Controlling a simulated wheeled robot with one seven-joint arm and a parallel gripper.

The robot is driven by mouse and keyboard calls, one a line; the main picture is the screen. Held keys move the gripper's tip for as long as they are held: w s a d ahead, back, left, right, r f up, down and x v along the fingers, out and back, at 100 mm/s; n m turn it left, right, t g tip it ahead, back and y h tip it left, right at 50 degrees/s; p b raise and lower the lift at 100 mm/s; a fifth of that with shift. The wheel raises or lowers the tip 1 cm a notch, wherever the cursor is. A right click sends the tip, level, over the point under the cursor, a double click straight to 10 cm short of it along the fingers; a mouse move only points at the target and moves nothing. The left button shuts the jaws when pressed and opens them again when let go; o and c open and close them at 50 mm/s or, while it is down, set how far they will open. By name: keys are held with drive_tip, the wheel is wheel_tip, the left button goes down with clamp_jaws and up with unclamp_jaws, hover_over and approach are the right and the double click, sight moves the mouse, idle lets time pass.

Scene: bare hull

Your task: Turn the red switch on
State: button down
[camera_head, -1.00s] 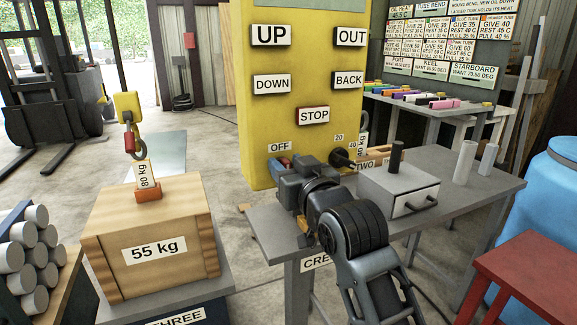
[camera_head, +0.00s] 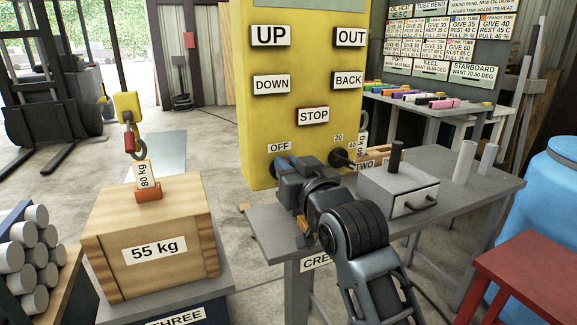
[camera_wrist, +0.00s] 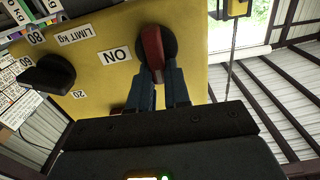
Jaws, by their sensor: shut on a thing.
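The red switch (camera_wrist: 152,45) is a red handle on a dark round base on the yellow panel (camera_wrist: 190,28). In the wrist view an ON label (camera_wrist: 116,54) is left of it. In the head view my gripper (camera_head: 284,166) is at the panel below the OFF label (camera_head: 279,147) and hides the switch. In the wrist view the blue fingers of my gripper (camera_wrist: 162,90) lie on both sides of the handle's near end, shut on it. The handle runs nearly straight up and down in that view.
A black limit dial (camera_wrist: 48,75) sits beside the switch. In the head view a grey bench (camera_head: 465,190) with a drawer box (camera_head: 396,190) stands right of my arm. A 55 kg crate (camera_head: 150,240) under a yellow hook (camera_head: 127,105) stands left.

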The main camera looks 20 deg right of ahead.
drive_tip(key=shift+d+f+m+p, duration=0.35)
drive_tip(key=shift+m+p, duration=0.45)
drive_tip(key=shift+m, duration=2.1)
drive_tip(key=shift+d+f+m+p, duration=0.3)
drive_tip(key=shift+m+p, duration=0.45)
drive_tip(key=shift+m, duration=2.15)
drive_tip(key=shift+d+f+m+p, duration=0.35)
drive_tip(key=shift+m+p, duration=0.45)
drive_tip(key=shift+m, duration=2.1)
drive_tip(key=c, duration=1.1)
unclamp_jaws()
drive_tip(key=shift+w, duration=0.1)
drive_tip(key=shift+s+b, duration=0.45)
drive_tip(key=shift+s, duration=3.45)
